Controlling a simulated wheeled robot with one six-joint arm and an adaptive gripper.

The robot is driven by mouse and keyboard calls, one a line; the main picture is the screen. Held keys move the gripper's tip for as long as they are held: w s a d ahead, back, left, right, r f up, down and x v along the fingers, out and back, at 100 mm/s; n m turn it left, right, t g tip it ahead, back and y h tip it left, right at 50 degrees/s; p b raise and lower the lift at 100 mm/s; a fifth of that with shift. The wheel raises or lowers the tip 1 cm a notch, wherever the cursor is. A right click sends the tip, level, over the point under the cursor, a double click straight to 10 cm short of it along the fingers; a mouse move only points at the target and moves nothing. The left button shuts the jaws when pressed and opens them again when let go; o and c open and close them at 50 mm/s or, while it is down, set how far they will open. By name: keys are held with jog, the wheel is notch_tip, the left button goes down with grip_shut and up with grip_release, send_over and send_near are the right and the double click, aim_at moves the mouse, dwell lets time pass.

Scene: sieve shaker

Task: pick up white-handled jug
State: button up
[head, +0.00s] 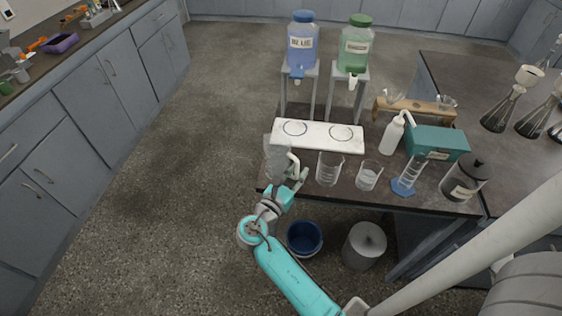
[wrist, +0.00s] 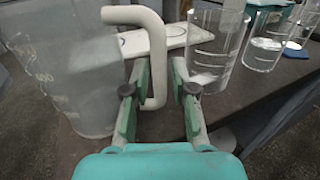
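The translucent jug (head: 277,153) with its white handle stands upright at the left front corner of the bench, partly hidden by my gripper in the head view. In the wrist view the jug body (wrist: 70,75) fills the left side, and its white handle (wrist: 155,60) curves down between my fingers. My gripper (wrist: 162,90) is open, with one finger on each side of the handle. The left finger is close to the handle, and a small gap shows on the right. I cannot tell whether either finger touches it.
Two beakers (head: 330,169) (head: 368,176) stand right of the jug, with a blue-based cylinder (head: 408,178) farther right. A white board (head: 318,135) with two circles lies behind. Blue (head: 302,45) and green (head: 355,48) dispensers stand beyond. A blue bucket (head: 304,238) is on the floor.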

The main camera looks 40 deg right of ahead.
grip_shut()
jog(key=shift+r, duration=0.15)
